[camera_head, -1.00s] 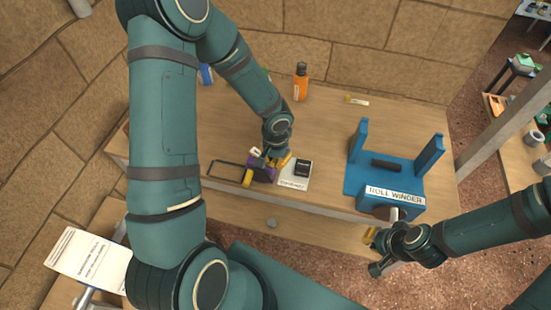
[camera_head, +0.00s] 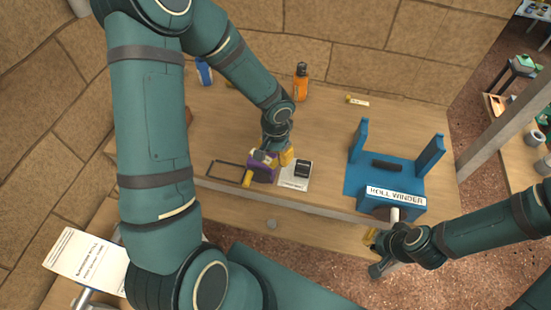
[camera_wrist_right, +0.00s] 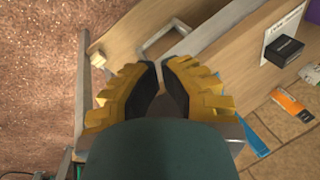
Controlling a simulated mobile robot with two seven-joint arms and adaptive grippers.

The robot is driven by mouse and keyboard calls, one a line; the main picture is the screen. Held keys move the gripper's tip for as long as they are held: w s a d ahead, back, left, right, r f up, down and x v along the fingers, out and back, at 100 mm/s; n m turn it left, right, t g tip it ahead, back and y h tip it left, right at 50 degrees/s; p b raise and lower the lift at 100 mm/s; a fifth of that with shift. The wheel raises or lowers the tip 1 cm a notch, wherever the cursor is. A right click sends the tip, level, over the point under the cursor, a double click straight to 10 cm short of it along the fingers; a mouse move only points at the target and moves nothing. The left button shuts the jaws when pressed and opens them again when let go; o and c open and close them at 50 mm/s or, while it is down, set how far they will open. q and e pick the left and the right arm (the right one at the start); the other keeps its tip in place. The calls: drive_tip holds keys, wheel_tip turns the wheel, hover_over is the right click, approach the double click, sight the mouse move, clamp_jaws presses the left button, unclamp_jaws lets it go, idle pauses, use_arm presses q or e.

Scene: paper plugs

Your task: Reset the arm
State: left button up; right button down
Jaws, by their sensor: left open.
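My left gripper (camera_head: 275,155) is low over the workbench, just behind a purple object (camera_head: 262,169). Its yellow fingers show beside that object, and it is open. I cannot tell whether it touches the purple object. My right gripper (camera_head: 373,253) is off the front of the bench, below the blue roll winder (camera_head: 360,185). In the right wrist view its yellow fingers (camera_wrist_right: 160,70) have dark pads close together at the tips, with nothing clear between them. Whether they are fully shut is unclear.
A black block (camera_head: 302,169) lies on a white card (camera_head: 293,182) right of the purple object. A dark frame with a yellow handle (camera_head: 247,179) lies to its left. An orange bottle (camera_head: 301,82) and a blue item (camera_head: 205,73) stand behind. The bench middle (camera_head: 330,125) is clear.

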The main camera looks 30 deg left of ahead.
use_arm(q)
wheel_tip(320, 180, up, 8)
drive_tip(key=r, duration=0.1)
drive_tip(key=s+d+f+n+h+b, duration=0.1)
drive_tip(key=s+d+f+b, duration=0.1)
drive_tip(key=f, duration=0.6)
drive_tip(key=s+d+f+n+t+h+b, duration=0.1)
drive_tip(key=s+d+f+b, duration=0.1)
drive_tip(key=s+d+f, duration=0.2)
drive_tip(key=s+d+f+n+t+h+b, duration=0.1)
drive_tip(key=s+d+f, duration=0.1)
drive_tip(key=d+f, duration=0.5)
wheel_tip(320, 180, down, 5)
drive_tip(key=shift+s+r+n+h+b, duration=0.15)
drive_tip(key=shift+s+n+h+b, duration=0.15)
drive_tip(key=shift+s+h+b, duration=0.1)
